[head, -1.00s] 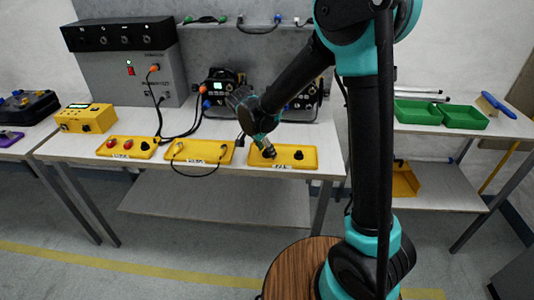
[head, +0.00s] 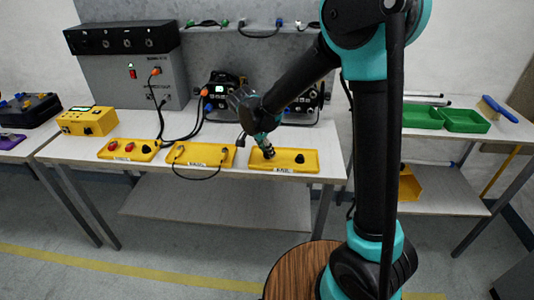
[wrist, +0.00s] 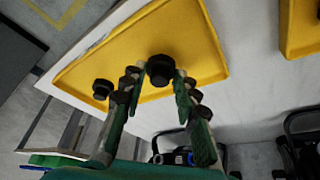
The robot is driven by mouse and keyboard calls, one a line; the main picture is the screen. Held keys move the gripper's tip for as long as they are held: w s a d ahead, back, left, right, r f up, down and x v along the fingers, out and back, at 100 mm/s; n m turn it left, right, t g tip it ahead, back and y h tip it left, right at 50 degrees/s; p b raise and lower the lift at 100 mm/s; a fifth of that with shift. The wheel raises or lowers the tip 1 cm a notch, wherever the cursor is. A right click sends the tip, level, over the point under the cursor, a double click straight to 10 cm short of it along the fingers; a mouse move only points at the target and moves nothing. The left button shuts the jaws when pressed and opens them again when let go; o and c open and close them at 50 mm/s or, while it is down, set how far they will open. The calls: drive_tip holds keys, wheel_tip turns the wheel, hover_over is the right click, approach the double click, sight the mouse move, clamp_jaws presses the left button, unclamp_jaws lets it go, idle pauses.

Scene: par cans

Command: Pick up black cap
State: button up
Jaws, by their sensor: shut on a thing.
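A black cap (wrist: 160,70) is between the fingertips of my gripper (wrist: 161,75) in the wrist view, over the yellow tray (wrist: 215,70). My gripper is shut on this cap; I cannot tell whether the cap still touches the tray. In the head view my gripper (head: 267,151) is at the left part of the right-hand yellow tray (head: 285,167), and its fingers mostly hide the held cap. A second black cap (head: 300,158) stands on the same tray to the right. It also shows in the wrist view (wrist: 102,88), left of the fingers.
A middle yellow tray (head: 228,162) with a cable and a left tray (head: 128,155) with red caps lie on the white table. Black devices (head: 222,88) with cables stand behind. Green bins (head: 465,120) are on the right table. The held cap's tray reaches near the table's front edge.

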wheel_tip(320, 180, up, 19)
idle(0.4)
drive_tip(key=shift+f, duration=0.15)
